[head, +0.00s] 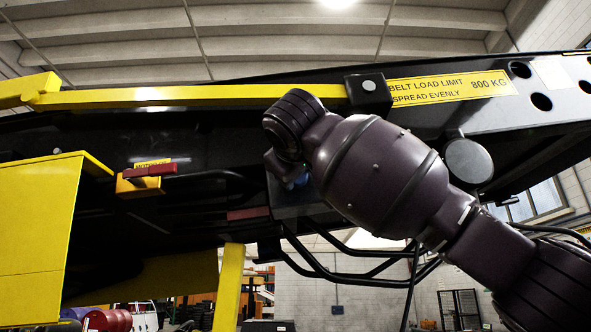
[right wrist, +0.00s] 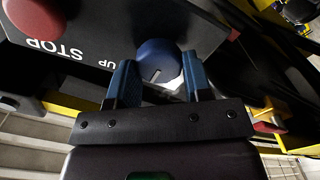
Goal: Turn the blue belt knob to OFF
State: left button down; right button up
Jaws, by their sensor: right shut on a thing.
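The blue belt knob (right wrist: 157,58) sits on a dark control box (right wrist: 100,38) in the right wrist view. A short white mark on its face points toward the gripper. My right gripper (right wrist: 158,76) has its two blue fingers on either side of the knob and is shut on it. The lettering "STOP" and "UP" on the box appears upside down; no OFF label is readable. In the head view my right wrist covers most of the control box (head: 283,200), and the knob cannot be made out clearly. My left gripper is not in view.
A red stop button (right wrist: 22,17) is on the same box, left of the knob. In the head view, a red handle (head: 150,170) on a yellow mount is further left. A yellow rail (head: 190,95) and the dark belt frame pass above. Black tubes (head: 345,272) run below.

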jog(key=shift+r, duration=0.1)
jog(key=o, duration=0.9)
jog(key=shift+s, duration=0.1)
jog(key=s+b, duration=0.3)
jog(key=s, duration=0.7)
jog(key=shift+s, duration=0.35)
